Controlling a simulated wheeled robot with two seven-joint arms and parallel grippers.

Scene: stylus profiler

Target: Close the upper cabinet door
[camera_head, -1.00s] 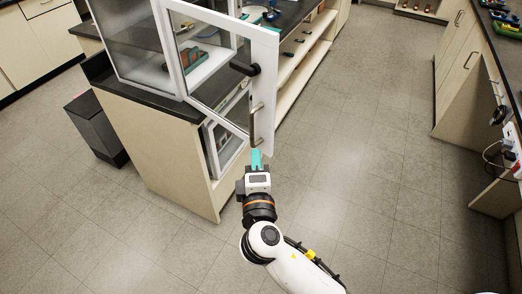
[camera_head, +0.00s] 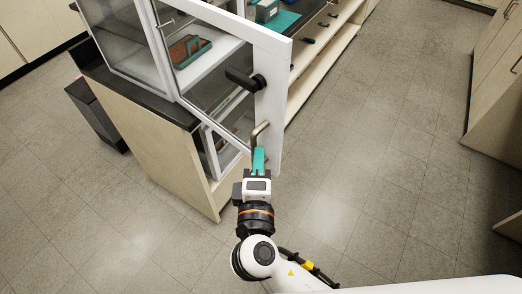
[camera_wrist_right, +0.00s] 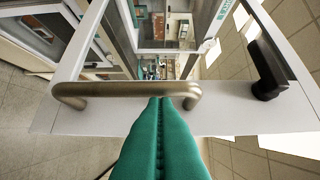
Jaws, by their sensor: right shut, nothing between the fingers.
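The upper cabinet door (camera_head: 268,100) is a white-framed glass door standing open, its free edge out over the floor. It carries a black latch handle (camera_head: 245,80) and a metal bar handle (camera_head: 260,133). My right gripper (camera_head: 259,152) has teal fingers and is shut and empty, at the lower end of the bar handle. In the right wrist view the closed fingertips (camera_wrist_right: 160,101) lie close at the bar handle (camera_wrist_right: 125,89), with the black latch handle (camera_wrist_right: 268,72) to the right. I cannot tell whether they touch. My left gripper is not in view.
Below the door are a black counter edge (camera_head: 181,111) and a beige lower cabinet (camera_head: 165,150). A dark bin (camera_head: 95,112) stands at the left. A brown and teal object (camera_head: 190,50) sits inside the cabinet. The floor at right is clear, with beige cabinets (camera_head: 497,100) beyond.

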